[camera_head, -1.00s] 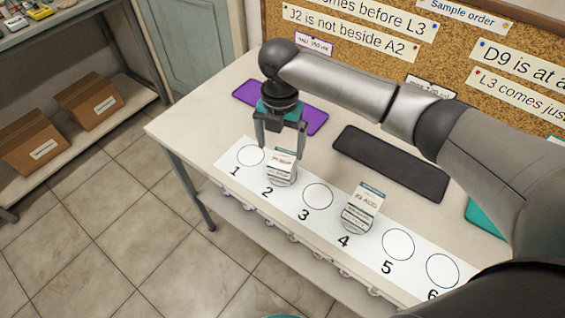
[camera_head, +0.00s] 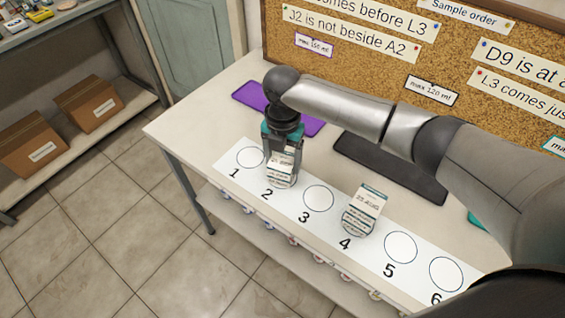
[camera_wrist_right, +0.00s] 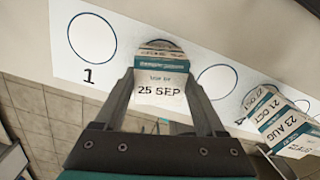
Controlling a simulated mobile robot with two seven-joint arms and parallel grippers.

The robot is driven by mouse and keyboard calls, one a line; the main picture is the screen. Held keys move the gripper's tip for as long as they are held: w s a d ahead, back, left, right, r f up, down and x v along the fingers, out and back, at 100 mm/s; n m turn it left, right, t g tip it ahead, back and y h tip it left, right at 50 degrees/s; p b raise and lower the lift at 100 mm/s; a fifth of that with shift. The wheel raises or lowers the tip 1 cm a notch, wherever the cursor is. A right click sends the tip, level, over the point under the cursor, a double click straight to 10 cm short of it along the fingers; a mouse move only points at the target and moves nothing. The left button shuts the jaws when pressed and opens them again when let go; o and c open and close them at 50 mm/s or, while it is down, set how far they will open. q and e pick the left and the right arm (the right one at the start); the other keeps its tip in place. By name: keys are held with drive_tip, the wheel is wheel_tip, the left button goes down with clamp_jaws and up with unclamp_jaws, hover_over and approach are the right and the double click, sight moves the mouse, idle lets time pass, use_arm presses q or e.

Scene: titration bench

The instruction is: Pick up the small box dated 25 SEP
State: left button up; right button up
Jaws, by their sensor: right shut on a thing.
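The small box dated 25 SEP (camera_wrist_right: 160,88) is white with a teal band and a "USE BY" label in the right wrist view. In the head view the same box (camera_head: 281,173) stands at circle 2 of the white numbered strip. My right gripper (camera_head: 283,152) is above it with its fingers down on either side, shut on the box. The wrist view shows the box between the two fingertips (camera_wrist_right: 166,82). Its underside is hidden. My left gripper is not in view.
Another white and teal box stack, with a 23 AUG label (camera_head: 366,203), stands at circle 4. Circles 1, 3, 5 and 6 on the strip (camera_head: 232,170) are empty. A purple mat (camera_head: 248,95) and a black mat (camera_head: 345,150) lie behind. A corkboard (camera_head: 350,62) stands at the back.

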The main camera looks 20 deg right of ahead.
drive_tip(key=c, duration=0.7)
drive_tip(key=shift+r, duration=0.1)
